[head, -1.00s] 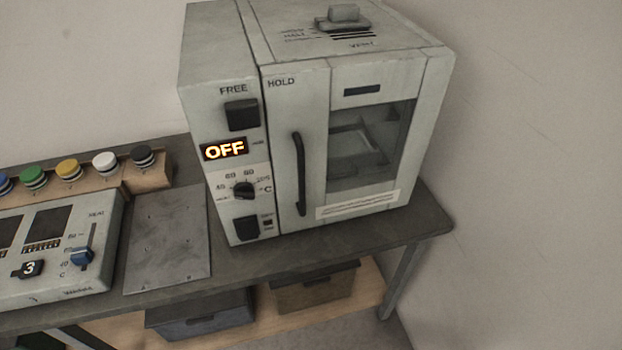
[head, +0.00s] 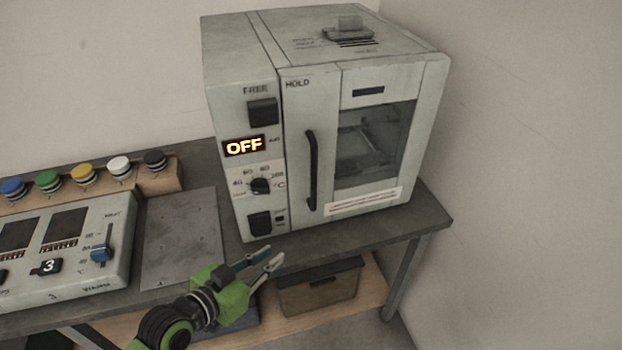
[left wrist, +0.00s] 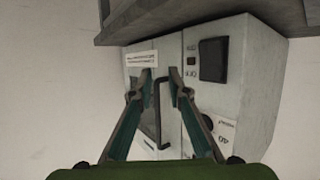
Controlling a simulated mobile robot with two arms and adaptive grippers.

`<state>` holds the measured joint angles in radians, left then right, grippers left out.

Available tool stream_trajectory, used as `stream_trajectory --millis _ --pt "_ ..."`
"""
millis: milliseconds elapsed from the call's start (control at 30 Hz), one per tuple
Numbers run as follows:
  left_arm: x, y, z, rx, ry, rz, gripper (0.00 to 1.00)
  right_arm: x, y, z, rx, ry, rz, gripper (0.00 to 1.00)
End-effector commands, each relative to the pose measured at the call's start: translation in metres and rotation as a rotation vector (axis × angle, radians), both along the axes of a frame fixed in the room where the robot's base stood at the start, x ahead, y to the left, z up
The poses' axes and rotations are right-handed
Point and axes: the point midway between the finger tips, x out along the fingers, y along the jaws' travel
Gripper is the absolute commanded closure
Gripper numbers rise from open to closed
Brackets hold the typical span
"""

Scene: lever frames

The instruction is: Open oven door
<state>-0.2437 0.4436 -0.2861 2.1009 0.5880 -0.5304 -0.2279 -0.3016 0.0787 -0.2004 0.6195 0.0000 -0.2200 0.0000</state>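The oven (head: 242,60) is a pale grey box on the bench, with a lit OFF display. Its door (head: 297,215) is shut, with a window and a dark vertical bar handle (head: 312,170) on the door's left side. My left gripper (head: 270,257) is open and empty, below and in front of the handle, by the bench's front edge. In the left wrist view, which looks upside down, the open fingers (left wrist: 159,77) point toward the oven, and the handle (left wrist: 158,105) shows between them, apart from them. My right gripper is not in view.
A control panel (head: 75,265) with a slider, a row of coloured buttons (head: 82,176) and a flat metal plate (head: 182,240) lie left of the oven on the bench (head: 400,225). A bin (head: 320,290) stands on the shelf below. A wall closes the right side.

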Motion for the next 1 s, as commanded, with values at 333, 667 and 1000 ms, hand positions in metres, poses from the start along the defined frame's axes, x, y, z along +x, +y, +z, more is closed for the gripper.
stream_trajectory --millis 333,667,1000 --pt "0.021 -0.016 0.128 -0.190 -0.313 -0.083 0.84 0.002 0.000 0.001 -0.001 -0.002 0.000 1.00" --pt "0.058 -0.044 0.135 -0.201 -0.321 -0.080 0.84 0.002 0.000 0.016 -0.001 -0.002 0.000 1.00" --pt "0.110 -0.087 0.133 -0.198 -0.318 -0.082 0.84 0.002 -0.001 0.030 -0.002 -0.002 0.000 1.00"
